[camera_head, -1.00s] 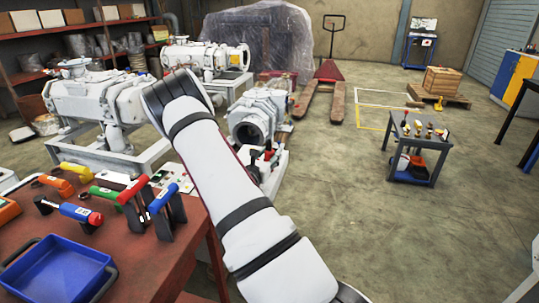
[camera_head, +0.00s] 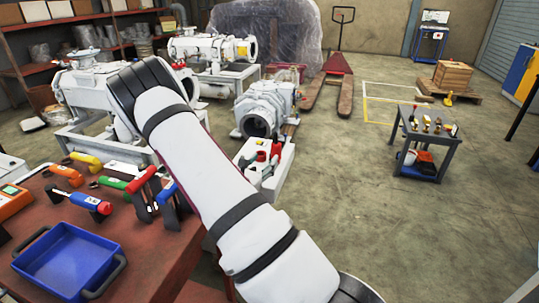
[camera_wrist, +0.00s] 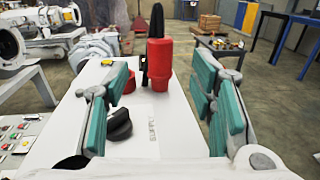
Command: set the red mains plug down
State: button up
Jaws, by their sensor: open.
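The red mains plug (camera_wrist: 160,65) stands upright in the wrist view on a white box (camera_wrist: 135,140) with a sloping top. It is beyond my open fingertips, between them in the picture, and apart from both. My gripper (camera_wrist: 160,100) has teal pads, and its jaws are spread wide with nothing between them. A black knob (camera_wrist: 118,125) sits on the box nearer to me. Another red part (camera_wrist: 129,82) and a black upright piece are behind the plug.
A red workbench (camera_head: 140,245) with several coloured tools and a blue tray (camera_head: 65,262) stands at the left. White pumps stand behind. A small grey tool cart (camera_head: 428,140) is at the right. The floor between is clear.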

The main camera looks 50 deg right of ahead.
jog(key=shift+s+a+r, duration=0.1)
jog(key=shift+s+a, duration=0.1)
jog(key=shift+a, duration=0.5)
jog(key=s+a+r+m+g+y, duration=0.2)
jog(key=s+a+r+m+g, duration=0.2)
jog(key=s+r+m, duration=0.3)
jog(key=s+a+r+m+g+y, duration=0.2)
jog(key=s+a+r+m+g, duration=0.1)
jog(key=s+r+m+g, duration=0.3)
jog(key=s+a+r+m+t+y, duration=0.2)
jog(key=s+a+y, duration=0.2)
jog(key=a, duration=0.5)
jog(key=s+a+r+m+t+y, duration=0.2)
jog(key=s+a+m+t+y, duration=0.1)
jog(key=a, duration=0.6)
jog(key=s+a+r+m+t+y, duration=0.1)
jog(key=s+a+m+t+y, duration=0.2)
jog(key=a, duration=0.6)
jog(key=s+y, duration=0.2)
jog(key=y, duration=0.1)
jog(key=shift+s+a+r, duration=0.2)
jog(key=shift+a+r, duration=0.05)
jog(key=shift+r, duration=0.15)
